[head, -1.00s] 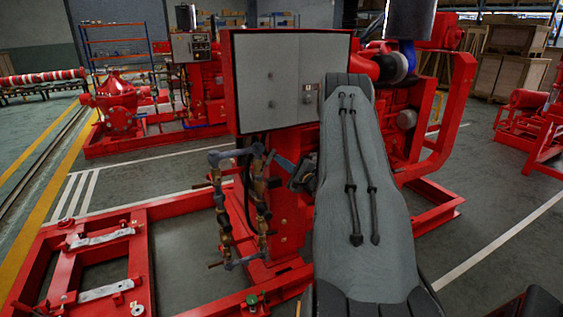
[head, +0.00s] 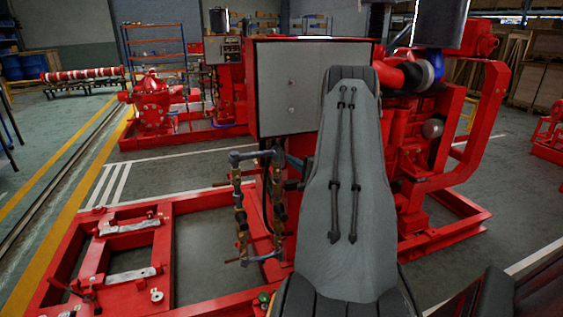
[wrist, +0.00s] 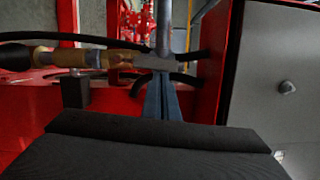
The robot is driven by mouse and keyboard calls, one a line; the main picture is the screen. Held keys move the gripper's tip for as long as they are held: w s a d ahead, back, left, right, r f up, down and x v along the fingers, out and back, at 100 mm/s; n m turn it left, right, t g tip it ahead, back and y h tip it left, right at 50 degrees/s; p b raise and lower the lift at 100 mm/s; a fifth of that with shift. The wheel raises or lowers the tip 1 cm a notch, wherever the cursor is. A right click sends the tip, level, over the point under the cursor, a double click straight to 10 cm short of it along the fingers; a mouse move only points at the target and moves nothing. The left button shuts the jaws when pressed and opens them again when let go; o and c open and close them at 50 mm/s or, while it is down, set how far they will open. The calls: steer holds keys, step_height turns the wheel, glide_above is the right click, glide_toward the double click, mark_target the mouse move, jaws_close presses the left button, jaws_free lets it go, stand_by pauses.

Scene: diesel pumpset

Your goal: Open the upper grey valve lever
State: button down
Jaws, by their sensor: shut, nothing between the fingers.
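The pipework with brass valves (head: 240,212) stands left of the red pumpset, below the grey panel box. In the wrist view a brass valve body (wrist: 90,58) lies across the upper left, with a dark grey block (wrist: 75,92) under it that may be a lever. I cannot tell for sure which part is the upper grey lever. My gripper (wrist: 164,92) shows as blue-grey fingers, shut and empty, pointing at a grey pipe fitting (wrist: 160,61). I cannot tell whether they touch it.
The grey panel box (head: 290,85) stands just right of the pipework; its face fills the right of the wrist view. A black hose (wrist: 95,39) crosses above the valve. A red base frame (head: 185,205) lies low at left. Open floor (head: 165,172) lies behind it.

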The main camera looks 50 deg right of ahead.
steer(key=shift+w+a+r, duration=0.1)
steer(key=shift+w+a, duration=0.05)
steer(key=shift+a, duration=0.15)
stand_by(0.4)
steer(key=s+d+b, duration=0.1)
steer(key=s+b, duration=0.1)
steer(key=s, duration=0.9)
steer(key=shift+s+d, duration=0.2)
steer(key=shift+s, duration=0.15)
